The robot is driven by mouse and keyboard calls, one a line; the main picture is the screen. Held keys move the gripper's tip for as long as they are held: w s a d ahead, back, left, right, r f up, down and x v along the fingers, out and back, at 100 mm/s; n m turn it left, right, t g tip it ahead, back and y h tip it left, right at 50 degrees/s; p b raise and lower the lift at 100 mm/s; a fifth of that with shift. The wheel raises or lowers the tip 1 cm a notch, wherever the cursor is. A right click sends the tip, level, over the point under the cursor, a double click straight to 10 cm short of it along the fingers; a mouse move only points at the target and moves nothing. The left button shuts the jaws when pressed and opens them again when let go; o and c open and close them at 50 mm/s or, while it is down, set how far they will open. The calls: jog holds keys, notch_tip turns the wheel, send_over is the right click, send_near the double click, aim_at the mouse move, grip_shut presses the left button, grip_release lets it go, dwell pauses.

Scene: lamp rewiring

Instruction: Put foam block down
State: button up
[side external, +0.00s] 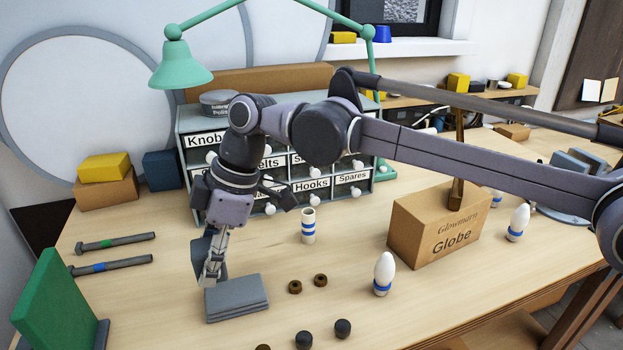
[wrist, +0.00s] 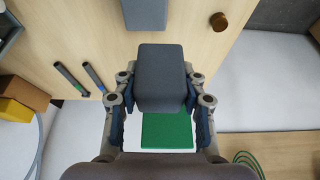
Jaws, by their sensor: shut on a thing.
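A dark grey foam block (wrist: 161,78) sits between the two fingers of my gripper (wrist: 160,92) in the wrist view, gripped on its two sides. In the side external view my gripper (side external: 213,272) points down at the left part of the table, just behind and left of a flat grey stack (side external: 237,300). The held block is mostly hidden by the fingers there, and I cannot tell whether it touches the table. A grey piece, probably that stack, also shows at the top of the wrist view (wrist: 146,12).
A green panel (side external: 58,300) stands at the front left, and two dark rods (side external: 112,262) lie behind it. A drawer cabinet (side external: 350,190) stands behind my gripper. Brown rings (side external: 320,280), a white bulb (side external: 384,272) and a Globe box (side external: 435,225) lie to the right. The table between rods and stack looks clear.

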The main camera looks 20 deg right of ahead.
jog(key=s+a+f, duration=0.1)
jog(key=a+f, duration=0.1)
jog(key=a, duration=0.1)
jog(key=s+a+f, duration=0.1)
jog(key=a+f, duration=0.1)
jog(key=a, duration=0.1)
jog(key=s+a+f, duration=0.2)
jog(key=a, duration=0.1)
jog(key=shift+s+a+f, duration=0.1)
jog(key=shift+a+f, duration=0.05)
jog(key=shift+a, duration=0.1)
jog(key=shift+f, duration=2)
jog(key=shift+f, duration=0.15)
jog(key=o, duration=0.7)
jog(key=shift+o, duration=0.2)
